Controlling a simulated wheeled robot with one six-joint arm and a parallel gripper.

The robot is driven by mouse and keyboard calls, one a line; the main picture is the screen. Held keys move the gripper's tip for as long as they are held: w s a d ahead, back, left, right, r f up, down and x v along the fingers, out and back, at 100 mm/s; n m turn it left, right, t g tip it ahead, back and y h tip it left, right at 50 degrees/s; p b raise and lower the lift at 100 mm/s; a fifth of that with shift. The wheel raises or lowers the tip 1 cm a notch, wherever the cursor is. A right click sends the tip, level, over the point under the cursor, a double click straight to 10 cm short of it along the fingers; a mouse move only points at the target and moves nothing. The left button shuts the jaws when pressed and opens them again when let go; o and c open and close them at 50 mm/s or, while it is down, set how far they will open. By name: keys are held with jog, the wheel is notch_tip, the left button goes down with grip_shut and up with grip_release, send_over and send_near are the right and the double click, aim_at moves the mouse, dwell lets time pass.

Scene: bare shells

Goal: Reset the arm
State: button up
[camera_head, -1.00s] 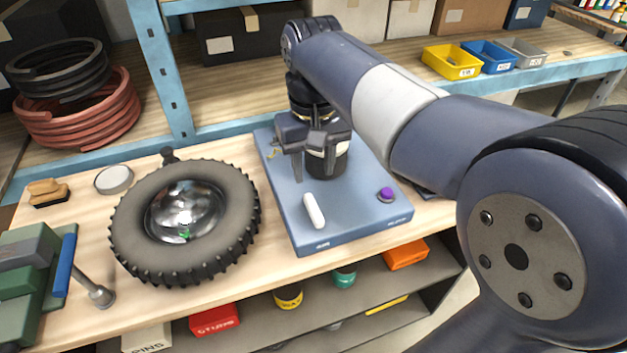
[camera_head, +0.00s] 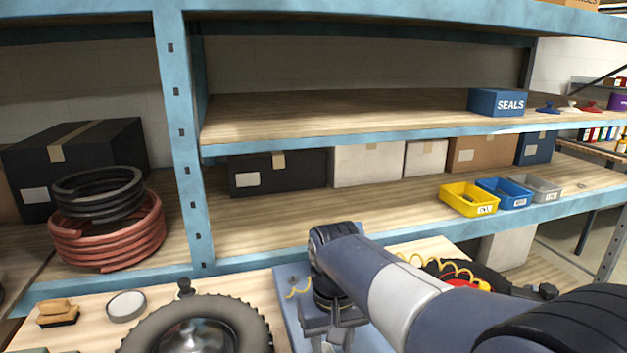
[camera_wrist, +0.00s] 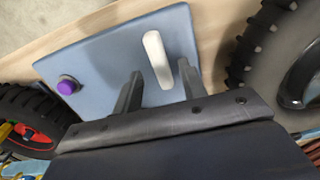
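My gripper (camera_wrist: 160,68) is open in the wrist view, its two dark fingers apart. It points down over a blue-grey board (camera_wrist: 100,50) on the bench. A white rounded bar (camera_wrist: 156,52) lies on the board and shows between the fingers, apparently below them and not gripped. A purple button (camera_wrist: 67,87) sits on the board to the left. In the head view my gripper (camera_head: 328,342) is at the bottom edge, in front of the board (camera_head: 288,277), with its fingertips mostly cut off. My arm reaches in from the lower right.
A black-treaded wheel (camera_head: 150,335) lies on the bench left of the board. A round tin (camera_head: 127,305) and a brush (camera_head: 58,313) are further left. A blue-framed shelf (camera_head: 185,180) behind holds boxes, hoses (camera_head: 107,235) and a yellow bin (camera_head: 468,199). A yellow coiled cord (camera_head: 440,263) lies right of my arm.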

notch_tip(320, 180, down, 3)
jog(key=shift+f, duration=0.1)
jog(key=shift+r+n+b, duration=0.2)
jog(key=shift+n+b, duration=0.35)
jog(key=shift+n, duration=0.65)
